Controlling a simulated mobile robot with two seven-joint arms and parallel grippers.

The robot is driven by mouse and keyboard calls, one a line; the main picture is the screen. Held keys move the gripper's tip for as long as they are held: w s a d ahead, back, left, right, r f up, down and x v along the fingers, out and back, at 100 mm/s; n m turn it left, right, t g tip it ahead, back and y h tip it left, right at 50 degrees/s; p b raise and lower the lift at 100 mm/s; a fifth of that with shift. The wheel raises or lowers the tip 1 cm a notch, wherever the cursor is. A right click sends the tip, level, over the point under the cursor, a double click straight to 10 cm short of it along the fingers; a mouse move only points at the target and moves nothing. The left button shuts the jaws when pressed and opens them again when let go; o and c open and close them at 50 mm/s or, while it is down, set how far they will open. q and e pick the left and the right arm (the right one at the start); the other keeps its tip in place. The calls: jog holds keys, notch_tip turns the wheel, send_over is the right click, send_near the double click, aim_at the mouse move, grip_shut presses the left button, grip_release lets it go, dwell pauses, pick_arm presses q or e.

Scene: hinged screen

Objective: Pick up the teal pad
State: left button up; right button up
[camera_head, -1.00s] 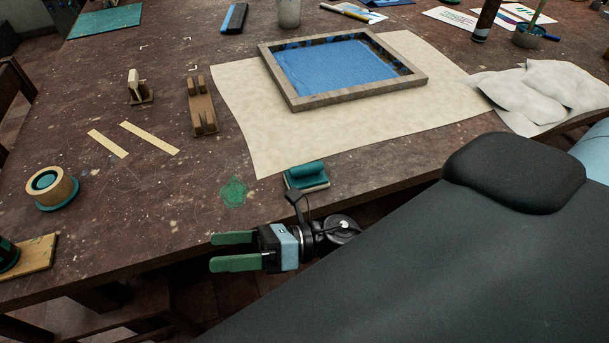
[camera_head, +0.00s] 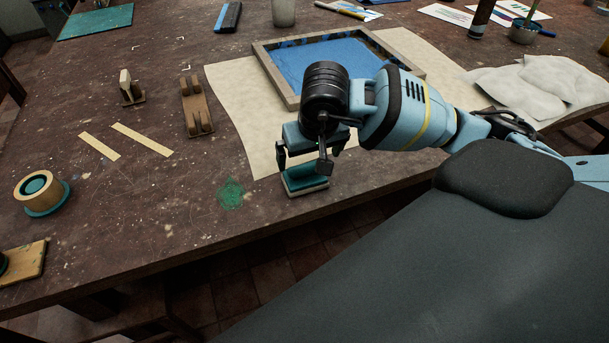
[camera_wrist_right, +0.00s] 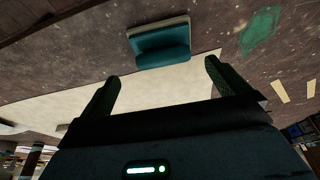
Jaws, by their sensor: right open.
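The teal pad (camera_head: 306,182), a small teal block on a pale base, lies near the table's front edge at the corner of the cream paper. My right gripper (camera_head: 305,163) points down above it, and its body hides the pad's upper part in the head view. In the right wrist view the teal pad (camera_wrist_right: 160,44) shows whole, just beyond the tips of my right gripper (camera_wrist_right: 160,75). The fingers are spread wide with nothing between them. My left gripper is not in view.
A wooden frame with a blue panel (camera_head: 335,60) sits on the cream paper (camera_head: 232,90), behind my right arm. A wooden holder (camera_head: 196,108) and a roll on a teal disc (camera_head: 38,190) are at left. A green paint stain (camera_head: 231,194) lies left of the pad. The front edge is close.

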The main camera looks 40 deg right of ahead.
aim_at(305, 165)
jog(key=shift+x, duration=3.35)
jog(key=shift+w+a+f, duration=0.15)
jog(key=shift+w+f, duration=0.2)
jog(key=shift+f, duration=0.2)
jog(key=shift+c, duration=0.4)
jog(key=c, duration=0.7)
jog(key=shift+o, duration=0.2)
jog(key=shift+r, duration=0.1)
